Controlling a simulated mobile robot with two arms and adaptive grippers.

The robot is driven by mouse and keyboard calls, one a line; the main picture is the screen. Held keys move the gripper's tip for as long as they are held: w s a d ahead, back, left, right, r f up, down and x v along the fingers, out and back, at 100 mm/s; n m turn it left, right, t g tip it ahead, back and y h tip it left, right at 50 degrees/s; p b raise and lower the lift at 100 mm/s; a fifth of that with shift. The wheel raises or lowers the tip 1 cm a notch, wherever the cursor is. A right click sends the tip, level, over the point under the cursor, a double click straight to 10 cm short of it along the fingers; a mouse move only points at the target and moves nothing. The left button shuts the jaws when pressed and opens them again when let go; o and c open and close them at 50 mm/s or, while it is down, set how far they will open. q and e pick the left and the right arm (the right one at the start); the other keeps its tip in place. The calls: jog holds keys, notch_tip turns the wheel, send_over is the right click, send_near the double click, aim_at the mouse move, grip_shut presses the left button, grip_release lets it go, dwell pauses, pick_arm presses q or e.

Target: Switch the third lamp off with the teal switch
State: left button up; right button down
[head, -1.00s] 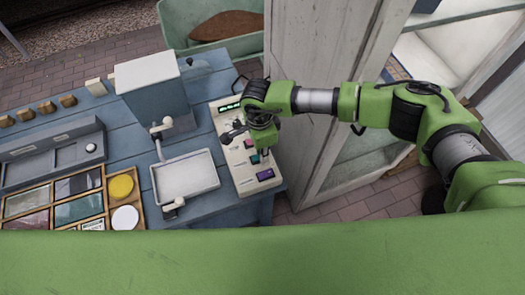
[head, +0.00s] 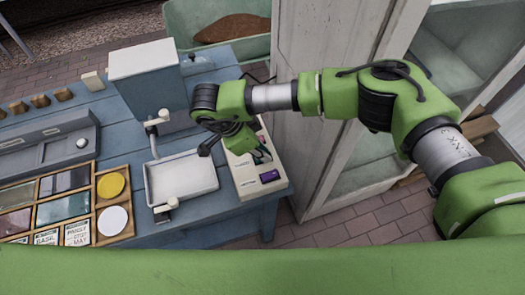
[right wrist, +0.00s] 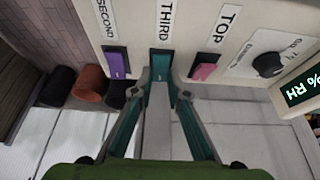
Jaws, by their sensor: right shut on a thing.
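In the right wrist view, a white panel (right wrist: 215,18) carries a row of rocker switches. The teal switch (right wrist: 161,62), under the label THIRD, is in the middle. A purple switch (right wrist: 116,62) under SECOND is left of it and a pink switch (right wrist: 206,66) under TOP is right of it. My right gripper (right wrist: 161,92) has one finger at each side of the teal switch's lower end and is shut on it. In the head view, the panel (head: 248,189) is partly hidden by my right gripper. My left gripper is out of view. No lamp is recognisable.
The panel sits on the right end of a blue table (head: 233,212). Left of it are a white tray (head: 180,178), a grey-blue box (head: 147,80) and a wooden sample tray (head: 103,225). A pale cabinet (head: 335,100) stands close on the right.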

jog(key=c, duration=2)
grip_release()
jog(key=shift+o, duration=0.2)
jog(key=v, duration=1.2)
